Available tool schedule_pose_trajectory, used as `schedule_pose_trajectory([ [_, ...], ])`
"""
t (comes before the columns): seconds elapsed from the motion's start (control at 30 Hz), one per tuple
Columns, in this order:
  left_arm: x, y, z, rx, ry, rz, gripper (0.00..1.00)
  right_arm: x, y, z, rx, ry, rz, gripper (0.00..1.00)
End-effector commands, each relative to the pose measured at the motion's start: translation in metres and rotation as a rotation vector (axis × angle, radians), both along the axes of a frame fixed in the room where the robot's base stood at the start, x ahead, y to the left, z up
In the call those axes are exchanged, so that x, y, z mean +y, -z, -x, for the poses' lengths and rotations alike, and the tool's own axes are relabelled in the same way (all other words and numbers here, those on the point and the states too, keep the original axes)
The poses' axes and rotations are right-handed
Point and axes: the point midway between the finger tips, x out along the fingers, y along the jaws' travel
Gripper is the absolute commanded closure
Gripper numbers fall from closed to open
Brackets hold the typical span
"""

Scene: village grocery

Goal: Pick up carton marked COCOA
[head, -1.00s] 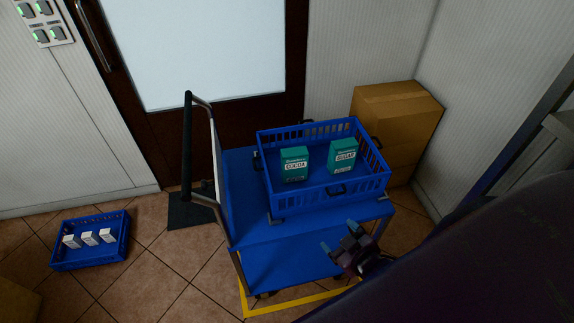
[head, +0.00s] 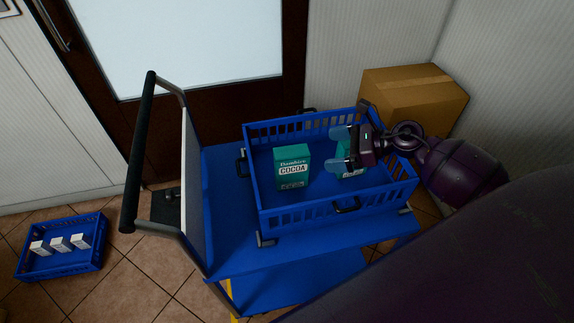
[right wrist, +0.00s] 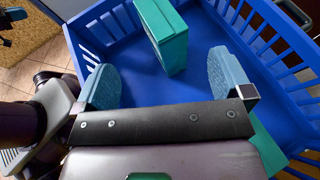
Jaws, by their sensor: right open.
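The teal carton marked COCOA (head: 292,168) stands upright in the left part of the blue crate (head: 300,221) on the cart. My right gripper (head: 339,149) is over the crate, to the right of the COCOA carton, fingers pointing left towards it. It is open and empty. In the right wrist view a teal carton (right wrist: 162,38), seemingly the COCOA one, is ahead of the open fingers (right wrist: 166,82), apart from them. A second teal carton (head: 350,173) is largely hidden behind my right gripper.
The blue cart (head: 225,240) has a black push handle (head: 140,150) on its left. A smaller blue crate (head: 62,262) with several white boxes (head: 60,244) lies on the floor at the left.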

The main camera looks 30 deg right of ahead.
Motion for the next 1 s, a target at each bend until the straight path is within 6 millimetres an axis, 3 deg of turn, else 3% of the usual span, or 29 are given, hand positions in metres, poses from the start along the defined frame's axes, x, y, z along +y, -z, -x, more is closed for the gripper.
schedule_pose_trajectory([
  [0.3,0.001,0.001,0.002,0.005,-0.001,-0.002,1.00,0.030,0.014,-0.025,-0.001,0.002,-0.005,0.03],
  [0.47,0.001,0.002,0.002,0.008,-0.001,-0.002,1.00,0.036,0.017,-0.030,-0.001,0.003,-0.006,0.03],
  [0.8,0.001,0.002,0.002,0.009,-0.003,0.001,1.00,0.063,0.028,-0.060,0.000,0.004,-0.008,0.03],
  [1.0,0.000,0.003,0.002,0.009,-0.003,0.001,1.00,0.069,0.032,-0.064,0.001,0.003,-0.006,0.03],
])
